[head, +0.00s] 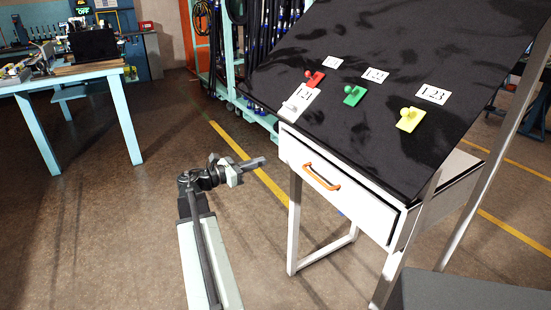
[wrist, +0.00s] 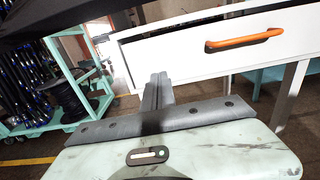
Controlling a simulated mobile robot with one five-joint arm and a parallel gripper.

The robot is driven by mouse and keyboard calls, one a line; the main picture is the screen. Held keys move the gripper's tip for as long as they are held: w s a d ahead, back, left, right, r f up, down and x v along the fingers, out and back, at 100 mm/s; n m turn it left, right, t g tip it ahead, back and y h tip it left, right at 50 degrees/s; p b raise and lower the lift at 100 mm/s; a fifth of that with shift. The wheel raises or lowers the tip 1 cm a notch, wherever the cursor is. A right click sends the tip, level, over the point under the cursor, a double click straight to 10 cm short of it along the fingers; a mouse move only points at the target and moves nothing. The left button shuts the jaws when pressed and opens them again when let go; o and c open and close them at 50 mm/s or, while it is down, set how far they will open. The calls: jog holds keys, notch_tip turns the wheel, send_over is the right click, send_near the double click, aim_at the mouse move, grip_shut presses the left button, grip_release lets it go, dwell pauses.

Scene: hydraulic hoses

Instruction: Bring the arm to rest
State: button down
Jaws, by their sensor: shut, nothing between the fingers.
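My arm stands in the lower middle of the head view, bent at the top, with my gripper (head: 260,162) pointing right. The gripper is over the floor, to the left of the white drawer (head: 345,195) and apart from its orange handle (head: 322,177). In the wrist view the fingers of my gripper (wrist: 158,82) are together and hold nothing. Beyond them are the drawer front (wrist: 190,55) and its orange handle (wrist: 245,39). A dark gap shows along the drawer's top edge; I cannot tell how far it is open.
A sloped black board (head: 400,60) above the drawer carries red (head: 314,79), green (head: 354,95) and yellow (head: 410,120) knobbed pieces and white number labels. A teal workbench (head: 60,80) stands left. A hose rack (head: 265,50) stands behind. Floor left of my arm is clear.

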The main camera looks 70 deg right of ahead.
jog(key=v, duration=0.3)
jog(key=shift+w+a, duration=0.1)
jog(key=shift+w, duration=0.1)
